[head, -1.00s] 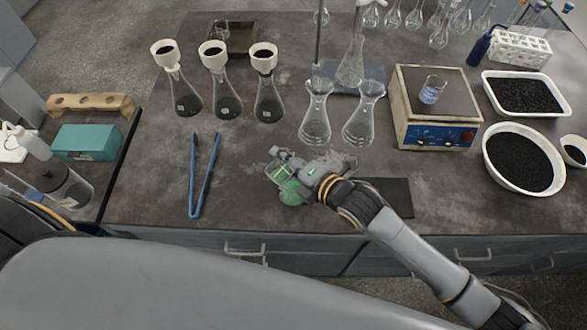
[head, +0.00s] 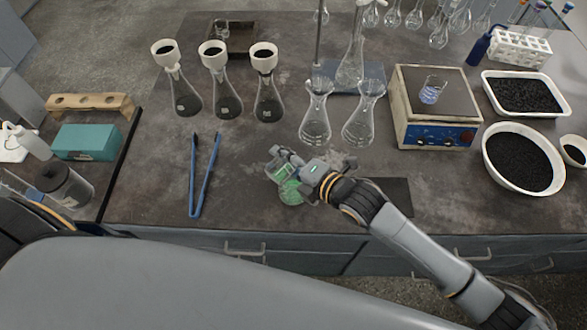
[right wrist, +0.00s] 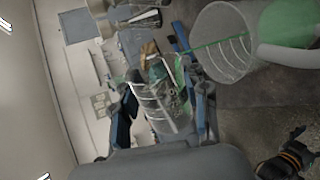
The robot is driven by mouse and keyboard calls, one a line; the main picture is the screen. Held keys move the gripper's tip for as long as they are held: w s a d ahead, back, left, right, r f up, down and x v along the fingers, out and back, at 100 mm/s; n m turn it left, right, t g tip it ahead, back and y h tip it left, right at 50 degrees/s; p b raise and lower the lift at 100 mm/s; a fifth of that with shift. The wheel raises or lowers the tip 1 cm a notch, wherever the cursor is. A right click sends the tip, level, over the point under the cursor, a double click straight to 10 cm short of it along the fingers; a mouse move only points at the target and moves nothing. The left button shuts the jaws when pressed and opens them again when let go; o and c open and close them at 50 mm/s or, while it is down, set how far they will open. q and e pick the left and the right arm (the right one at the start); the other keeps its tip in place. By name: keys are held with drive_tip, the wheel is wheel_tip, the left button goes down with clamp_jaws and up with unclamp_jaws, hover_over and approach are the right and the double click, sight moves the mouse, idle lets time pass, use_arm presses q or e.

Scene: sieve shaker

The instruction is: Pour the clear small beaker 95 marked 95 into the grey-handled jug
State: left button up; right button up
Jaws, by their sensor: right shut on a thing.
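My right gripper (head: 292,168) is shut on the clear small beaker (right wrist: 160,102), which has white graduation lines and shows between the fingers in the right wrist view. The beaker is tilted over a larger clear vessel, the jug (right wrist: 222,42), which has white marks and holds green liquid. A thin green streak runs from near the beaker's mouth into the jug. In the head view the jug (head: 291,192) stands near the bench's front edge, partly hidden by my gripper. The number 95 is not readable, and the grey handle is not clear. My left gripper is not in view.
Blue tongs (head: 204,175) lie left of the jug. Two empty clear flasks (head: 315,118) stand behind it, and a dark mat (head: 392,195) lies to the right. A hotplate (head: 436,105) bears another small beaker (head: 432,92). Flasks with black-filled funnels (head: 228,95) stand back left.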

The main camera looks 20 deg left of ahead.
drive_tip(key=shift+w+r+m, duration=0.15)
drive_tip(key=shift+m, duration=0.25)
idle(1.0)
